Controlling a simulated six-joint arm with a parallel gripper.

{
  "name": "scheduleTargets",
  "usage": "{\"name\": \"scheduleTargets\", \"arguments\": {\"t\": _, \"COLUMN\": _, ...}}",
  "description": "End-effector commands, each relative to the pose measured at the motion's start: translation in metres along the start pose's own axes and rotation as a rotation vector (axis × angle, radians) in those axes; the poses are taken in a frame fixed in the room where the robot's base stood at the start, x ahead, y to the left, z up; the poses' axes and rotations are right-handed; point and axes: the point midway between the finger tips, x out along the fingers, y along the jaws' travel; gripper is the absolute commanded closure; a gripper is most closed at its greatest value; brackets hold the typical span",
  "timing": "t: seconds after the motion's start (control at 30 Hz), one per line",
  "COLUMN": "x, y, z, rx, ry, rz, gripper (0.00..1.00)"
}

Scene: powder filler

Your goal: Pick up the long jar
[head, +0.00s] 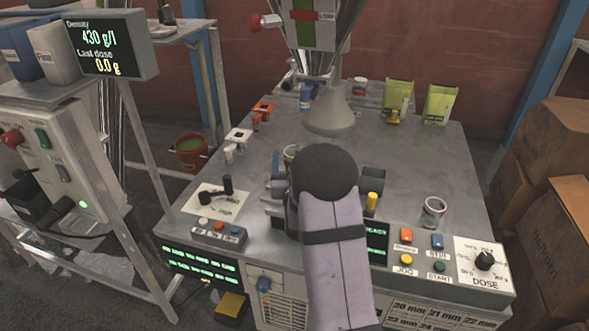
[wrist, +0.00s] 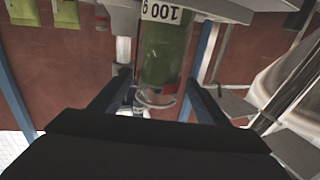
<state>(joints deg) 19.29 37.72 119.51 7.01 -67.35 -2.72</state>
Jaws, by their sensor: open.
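A tall clear jar of green powder (wrist: 165,55) is upright, though it appears upside down in the wrist view. A short clear jar (head: 433,212) stands apart at the right of the table.
The filler's nozzle base (head: 330,112) stands at the back of the grey table (head: 400,160). Two green bags (head: 440,104) stand at the back right.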

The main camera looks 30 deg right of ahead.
Motion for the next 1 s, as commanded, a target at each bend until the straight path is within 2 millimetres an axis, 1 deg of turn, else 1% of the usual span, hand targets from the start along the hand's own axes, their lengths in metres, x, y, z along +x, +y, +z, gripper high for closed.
{"name": "scheduleTargets", "arguments": {"t": 0.2, "x": 0.025, "y": 0.004, "z": -0.002, "rx": 0.0, "ry": 0.002, "rz": 0.002, "gripper": 0.31}}
{"name": "scheduleTargets", "arguments": {"t": 0.4, "x": 0.042, "y": 0.003, "z": -0.001, "rx": 0.0, "ry": 0.001, "rz": 0.001, "gripper": 0.31}}
{"name": "scheduleTargets", "arguments": {"t": 0.5, "x": 0.045, "y": 0.003, "z": -0.001, "rx": 0.0, "ry": 0.001, "rz": 0.001, "gripper": 0.31}}
{"name": "scheduleTargets", "arguments": {"t": 0.73, "x": 0.046, "y": 0.003, "z": -0.001, "rx": 0.0, "ry": 0.001, "rz": 0.0, "gripper": 0.31}}
{"name": "scheduleTargets", "arguments": {"t": 0.93, "x": 0.045, "y": 0.003, "z": -0.001, "rx": 0.0, "ry": 0.001, "rz": 0.0, "gripper": 0.79}}
{"name": "scheduleTargets", "arguments": {"t": 0.97, "x": 0.045, "y": 0.003, "z": -0.001, "rx": 0.0, "ry": 0.001, "rz": 0.0, "gripper": 0.8}}
{"name": "scheduleTargets", "arguments": {"t": 1.0, "x": 0.046, "y": 0.003, "z": -0.002, "rx": 0.0, "ry": 0.003, "rz": 0.0, "gripper": 0.84}}
